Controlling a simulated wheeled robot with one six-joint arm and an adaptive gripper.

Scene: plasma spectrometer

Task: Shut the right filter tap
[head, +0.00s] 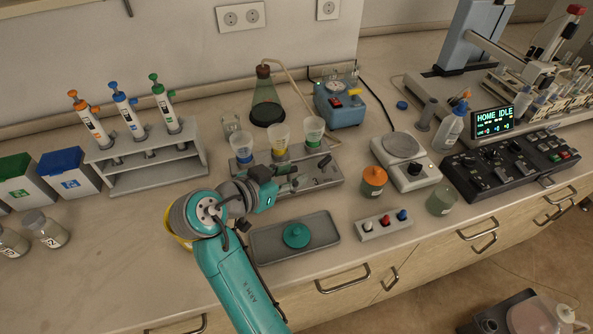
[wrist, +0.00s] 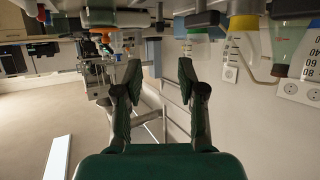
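The filter stand (head: 322,182) is a grey block on the bench with three graduated cups on blue, yellow and green fittings. Dark tap levers show along its front. The right tap (head: 325,164) is a dark lever below the green-ringed cup (head: 314,130). My gripper (head: 297,179) is at the front of the stand, pointing right, just left of the right tap. In the wrist view my gripper (wrist: 157,75) has its two fingers apart with nothing between them. That view is upside down. I cannot tell whether a finger touches the tap, and my gripper hides part of the stand.
A grey tray (head: 265,245) with a teal lid lies in front of the stand. An orange-capped jar (head: 373,183) and a switch box (head: 382,224) stand to the right. A flask (head: 267,105) and a blue pump (head: 340,105) are behind. A pipette rack (head: 155,165) is left.

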